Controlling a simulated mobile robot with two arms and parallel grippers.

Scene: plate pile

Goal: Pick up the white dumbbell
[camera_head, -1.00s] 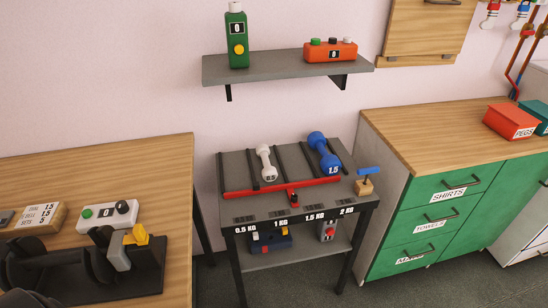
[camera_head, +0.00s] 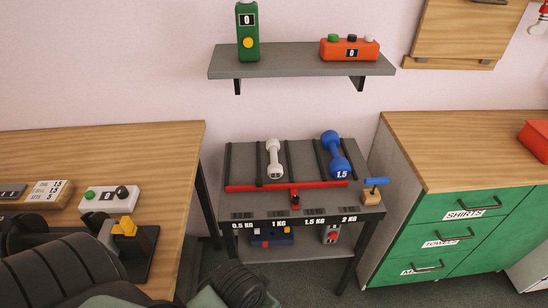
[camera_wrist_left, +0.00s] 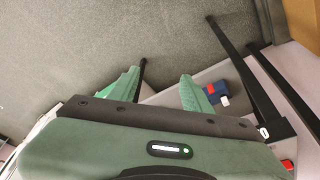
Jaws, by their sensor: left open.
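The white dumbbell (camera_head: 275,158) lies lengthwise between the dark dividers of the grey rack table (camera_head: 232,206), in the head view. A blue dumbbell (camera_head: 336,155) marked 1.5 lies in a slot to its right. My left gripper (camera_wrist_left: 160,86) shows in the left wrist view with its two green fingers apart and nothing between them. It hangs over the grey floor beside the rack's legs and lower shelf, away from the white dumbbell. Parts of my arm cover the lower left of the head view. My right gripper is not in view.
A red bar (camera_head: 265,187) crosses the rack in front of the dumbbells. A grey wall shelf (camera_head: 290,62) hangs above. A wooden table (camera_head: 150,150) stands left and a green drawer cabinet (camera_head: 430,225) right. A blue-handled device (camera_head: 376,190) sits at the rack's right corner.

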